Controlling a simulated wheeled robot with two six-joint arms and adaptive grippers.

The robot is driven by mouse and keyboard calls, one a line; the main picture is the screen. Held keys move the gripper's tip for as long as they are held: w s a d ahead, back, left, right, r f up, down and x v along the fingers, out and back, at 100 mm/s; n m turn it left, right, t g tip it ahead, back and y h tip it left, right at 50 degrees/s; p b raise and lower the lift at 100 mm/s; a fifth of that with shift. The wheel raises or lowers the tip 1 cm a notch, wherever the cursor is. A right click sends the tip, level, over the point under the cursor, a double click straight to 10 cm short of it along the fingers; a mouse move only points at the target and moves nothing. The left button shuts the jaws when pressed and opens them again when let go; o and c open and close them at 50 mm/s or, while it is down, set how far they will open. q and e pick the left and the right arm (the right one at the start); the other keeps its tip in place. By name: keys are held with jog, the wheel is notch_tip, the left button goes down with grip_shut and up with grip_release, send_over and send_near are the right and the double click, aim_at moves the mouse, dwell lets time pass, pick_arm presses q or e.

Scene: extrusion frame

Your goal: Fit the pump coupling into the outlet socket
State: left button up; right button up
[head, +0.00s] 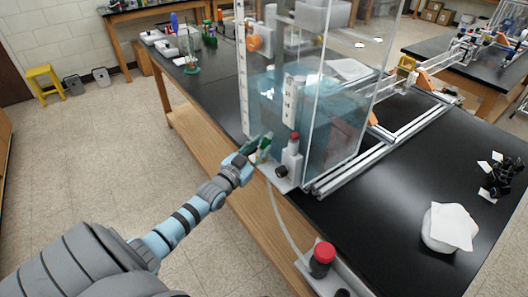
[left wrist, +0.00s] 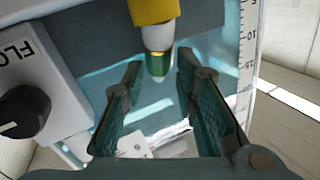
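A part with a yellow collar, a pale middle and a green end (left wrist: 157,40) shows at the top of the left wrist view. I take it to be the pump coupling, but cannot be sure. My left gripper (left wrist: 160,68) is open, its two teal fingers apart with the green end between or just beyond their tips. Neither finger clearly touches it. In the head view my left gripper (head: 258,148) is at the front corner of the water tank (head: 335,125), beside the white flow unit (head: 291,158). I cannot make out the outlet socket. My right gripper is out of view.
The flow unit's black knob (left wrist: 22,110) is close on the left in the wrist view. A metal rail (head: 385,150) lies right of the tank. A white cloth (head: 449,226) is on the black bench.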

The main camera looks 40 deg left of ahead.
pick_arm(q)
jog(key=shift+w+f+b, duration=0.45)
jog(key=shift+w+b, duration=0.25)
jog(key=shift+b, duration=0.05)
jog(key=shift+w+r, duration=0.15)
jog(key=shift+w, duration=0.15)
jog(key=shift+w+r, duration=0.15)
jog(key=shift+r, duration=0.05)
grip_shut()
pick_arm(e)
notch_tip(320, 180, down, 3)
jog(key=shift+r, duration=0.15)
pick_arm(q)
jog(key=shift+r, duration=0.1)
